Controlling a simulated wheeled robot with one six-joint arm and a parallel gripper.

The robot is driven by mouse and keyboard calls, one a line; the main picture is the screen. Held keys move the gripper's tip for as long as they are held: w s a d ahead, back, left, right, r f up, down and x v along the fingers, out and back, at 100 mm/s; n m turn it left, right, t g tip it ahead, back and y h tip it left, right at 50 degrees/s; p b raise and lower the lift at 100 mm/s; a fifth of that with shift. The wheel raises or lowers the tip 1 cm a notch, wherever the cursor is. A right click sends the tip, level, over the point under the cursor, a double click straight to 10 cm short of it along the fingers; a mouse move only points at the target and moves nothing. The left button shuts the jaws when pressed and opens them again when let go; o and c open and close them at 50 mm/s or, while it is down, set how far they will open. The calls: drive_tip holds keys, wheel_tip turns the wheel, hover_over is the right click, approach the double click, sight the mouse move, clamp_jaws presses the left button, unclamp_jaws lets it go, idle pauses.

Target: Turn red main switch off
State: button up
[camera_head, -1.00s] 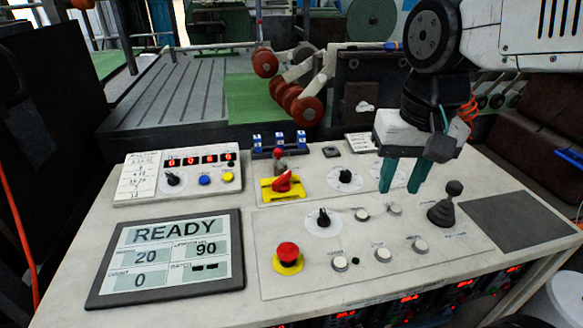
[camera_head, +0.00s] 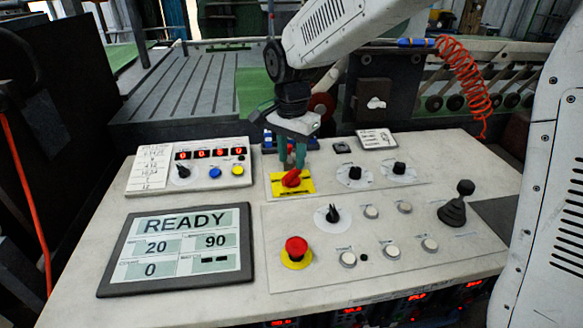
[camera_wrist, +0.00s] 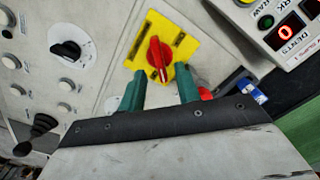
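The red main switch (camera_head: 291,177) is a red rotary handle on a yellow plate (camera_head: 277,189) on the console, behind the red emergency button. In the wrist view the red handle (camera_wrist: 158,58) shows ahead of my fingertips, on its yellow plate (camera_wrist: 187,46). My gripper (camera_head: 291,160) has green fingers and points down just behind and above the switch. In the wrist view my gripper (camera_wrist: 160,82) has its two fingers apart, with a gap between them and nothing held. The handle lies beyond that gap; whether the fingers touch the plate is unclear.
A red mushroom button (camera_head: 296,247) on a yellow base stands in front of the switch. A display (camera_head: 180,247) reading READY lies at left. A panel with red digits (camera_head: 190,170) stands left of the switch. Black knobs (camera_head: 355,173), push buttons and a joystick (camera_head: 457,205) stand to the right.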

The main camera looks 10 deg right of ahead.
sight(292, 171)
drive_tip(key=shift+f, duration=1.95)
clamp_jaws()
